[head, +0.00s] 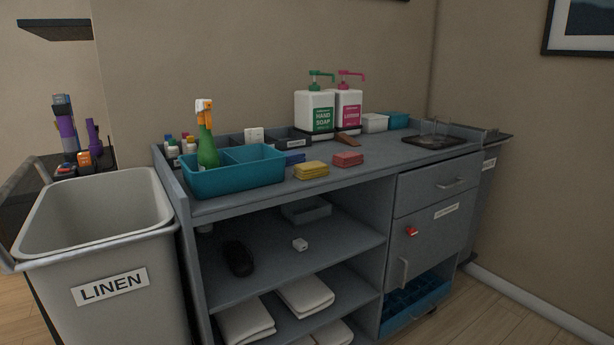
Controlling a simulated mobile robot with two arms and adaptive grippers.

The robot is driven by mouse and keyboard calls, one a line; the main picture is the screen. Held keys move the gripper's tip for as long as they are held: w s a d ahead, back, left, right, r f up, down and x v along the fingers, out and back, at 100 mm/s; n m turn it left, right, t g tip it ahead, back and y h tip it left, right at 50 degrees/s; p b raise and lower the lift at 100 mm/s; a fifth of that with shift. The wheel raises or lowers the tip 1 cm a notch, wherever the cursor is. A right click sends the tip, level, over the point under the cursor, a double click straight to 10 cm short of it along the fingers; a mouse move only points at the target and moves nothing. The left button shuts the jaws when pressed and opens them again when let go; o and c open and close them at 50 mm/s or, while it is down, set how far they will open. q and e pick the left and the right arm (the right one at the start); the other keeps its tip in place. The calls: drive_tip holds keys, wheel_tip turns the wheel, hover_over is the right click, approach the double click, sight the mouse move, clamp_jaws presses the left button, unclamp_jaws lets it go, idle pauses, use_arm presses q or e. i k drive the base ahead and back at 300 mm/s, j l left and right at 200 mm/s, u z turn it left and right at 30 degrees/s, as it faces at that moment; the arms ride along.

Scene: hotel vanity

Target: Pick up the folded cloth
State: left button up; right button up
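Several small folded cloths seem to lie on the vanity top: a yellow one (311,171), a red one (347,159) to its right, and a blue one (292,158) behind, partly hidden by the teal caddy. White folded towels (304,296) lie on the lower shelf, with another (245,320) to their left and one (330,334) below, cut off by the picture's edge. I cannot tell which is the task's cloth. Neither of my grippers is in view.
A teal caddy (235,180) with a green spray bottle (207,150) stands left of the cloths. Hand soap (315,111) and lotion (348,109) pumps stand behind. A tray with glasses (433,141) is at right. The LINEN bin (122,280) stands left of the vanity.

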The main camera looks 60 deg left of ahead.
sight(308, 171)
drive_tip(key=u, duration=1.7)
drive_tip(key=i+l+u, duration=0.1)
